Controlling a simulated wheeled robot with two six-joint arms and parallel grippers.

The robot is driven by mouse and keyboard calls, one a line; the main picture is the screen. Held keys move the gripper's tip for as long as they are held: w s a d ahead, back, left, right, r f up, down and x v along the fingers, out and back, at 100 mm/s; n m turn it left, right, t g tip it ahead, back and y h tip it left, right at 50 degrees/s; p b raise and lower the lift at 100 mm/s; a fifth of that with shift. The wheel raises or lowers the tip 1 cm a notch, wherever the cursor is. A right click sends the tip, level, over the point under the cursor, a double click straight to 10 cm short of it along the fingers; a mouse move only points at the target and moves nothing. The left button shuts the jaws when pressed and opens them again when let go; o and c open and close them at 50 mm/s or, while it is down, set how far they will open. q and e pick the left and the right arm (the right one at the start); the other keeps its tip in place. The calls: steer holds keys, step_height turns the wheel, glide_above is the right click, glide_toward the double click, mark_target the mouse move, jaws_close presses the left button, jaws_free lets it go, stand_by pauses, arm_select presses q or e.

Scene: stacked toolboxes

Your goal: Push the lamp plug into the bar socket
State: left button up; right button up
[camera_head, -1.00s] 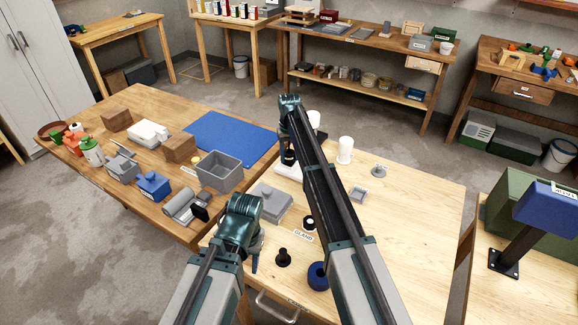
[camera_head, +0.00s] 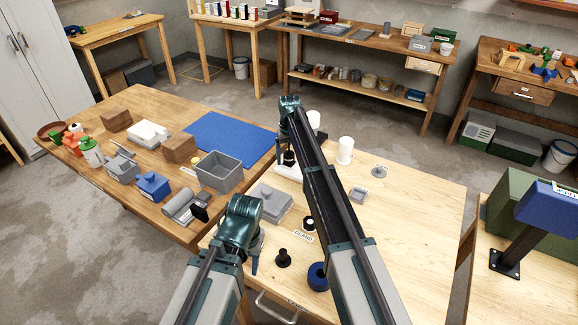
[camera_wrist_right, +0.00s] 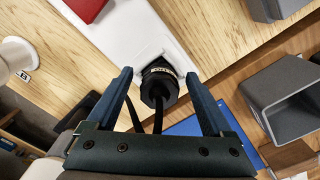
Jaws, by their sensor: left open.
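The black lamp plug (camera_wrist_right: 160,84) stands at the white bar socket (camera_wrist_right: 128,38) in the right wrist view, its cable running back toward my wrist. How deep it sits cannot be told. My right gripper (camera_wrist_right: 160,76) has its two blue fingers on either side of the plug, with gaps showing between fingers and plug. In the head view the white bar (camera_head: 285,172) is partly hidden behind my right arm, with a dark piece above it. My left gripper (camera_head: 255,258) points down, open, over the front left of the light table, apart from the plug.
A grey lidded box (camera_head: 268,203), a black stand (camera_head: 283,258) and a blue ring (camera_head: 318,277) stand on the light table. A white cylinder (camera_head: 345,150) is right of my arm. A grey bin (camera_head: 219,171) and blue mat (camera_head: 230,137) lie left. The table's right side is mostly clear.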

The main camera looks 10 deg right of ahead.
mark_target(289, 155)
steer(key=shift+r, duration=0.1)
step_height(289, 155, up, 14)
steer(key=p, duration=1.4)
steer(key=shift+f, duration=0.2)
steer(key=s+a+f+b, duration=0.1)
steer(key=s, duration=1.3)
steer(key=s+a+f+n+b, duration=0.1)
steer(key=s+a+f+b, duration=0.1)
steer(key=s, duration=1.2)
steer(key=s+a+f+n+h+b, duration=0.1)
steer(key=s+b, duration=0.1)
steer(key=s, duration=1.3)
steer(key=shift+a+f, duration=0.4)
